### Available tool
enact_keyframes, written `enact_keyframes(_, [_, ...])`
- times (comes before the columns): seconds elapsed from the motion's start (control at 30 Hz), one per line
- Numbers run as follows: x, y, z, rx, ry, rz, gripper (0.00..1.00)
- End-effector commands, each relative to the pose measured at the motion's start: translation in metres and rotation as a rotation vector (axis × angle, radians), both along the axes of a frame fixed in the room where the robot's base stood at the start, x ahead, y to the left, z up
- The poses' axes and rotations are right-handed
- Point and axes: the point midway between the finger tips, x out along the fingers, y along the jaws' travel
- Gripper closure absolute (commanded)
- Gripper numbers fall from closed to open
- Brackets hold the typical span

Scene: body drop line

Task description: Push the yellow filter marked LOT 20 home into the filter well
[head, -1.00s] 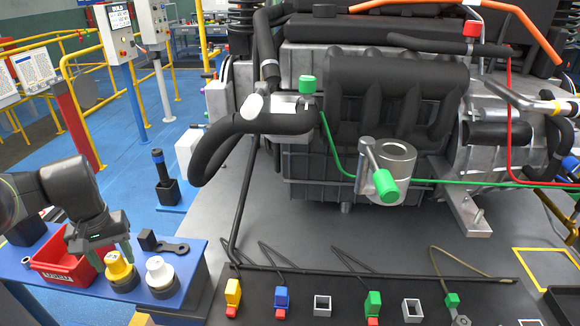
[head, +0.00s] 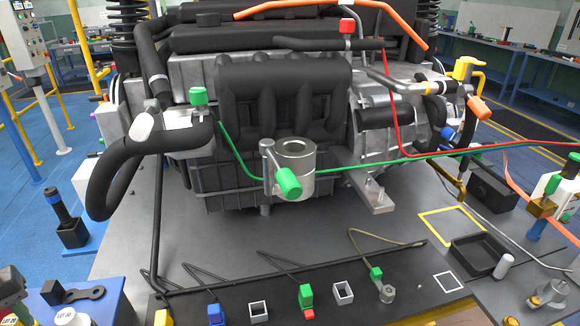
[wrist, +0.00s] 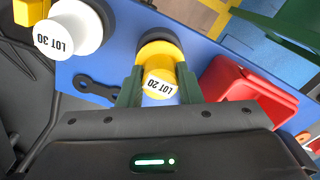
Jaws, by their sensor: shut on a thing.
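The yellow filter marked LOT 20 (wrist: 160,80) is in the wrist view, between the two green fingers of my gripper (wrist: 158,88), which is shut on it. Its dark base shows behind it, over the blue bench; whether it is lifted off the bench I cannot tell. In the head view only a bit of my gripper shows at the lower left edge. The well looks empty.
The white LOT 30 filter (wrist: 72,30) stands beside the yellow one on the blue bench (head: 105,308). A black wrench-like part (wrist: 93,87) and a red bin (wrist: 240,85) are near. A green line (head: 400,160) runs right from the well. A dark deck lies before the engine.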

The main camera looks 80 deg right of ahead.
Motion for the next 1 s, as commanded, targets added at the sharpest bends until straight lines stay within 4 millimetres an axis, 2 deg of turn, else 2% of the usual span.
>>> enact_keyframes(1.0, [0.0, 0.0, 0.064, -0.001, -0.001, 0.0, 1.0])
